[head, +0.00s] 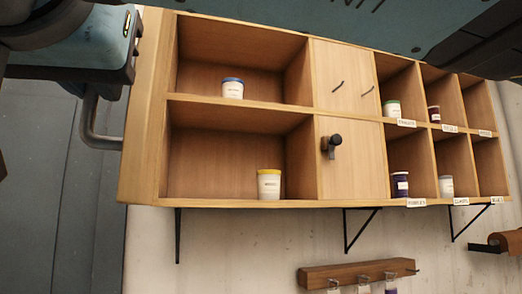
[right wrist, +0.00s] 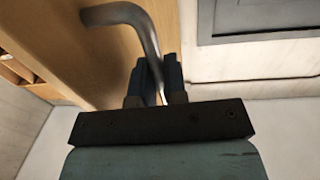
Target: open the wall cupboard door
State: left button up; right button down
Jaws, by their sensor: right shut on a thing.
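The wooden wall cupboard (head: 217,204) fills the middle of the head view. Its left compartments show open to the front. A narrow-looking wooden panel (head: 142,120) stands at their left, seen nearly edge-on; it seems to be the door, swung outward. A bent grey metal handle (head: 97,141) sticks out from its left side and also shows in the right wrist view (right wrist: 128,14). My right gripper (head: 91,88) is shut on the handle; its dark fingers (right wrist: 153,77) flank the bar. The fingertips are partly hidden in the head view.
A blue-lidded jar (head: 232,89) and a yellow-lidded jar (head: 269,185) stand in the left compartments. A dark knob (head: 331,146) sits on the middle panel. A wooden rail (head: 355,274) hangs below. A grey panel (head: 45,210) lies at the left.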

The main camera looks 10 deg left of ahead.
jog(key=shift+r, duration=0.1)
jog(key=c, duration=1.5)
grip_release()
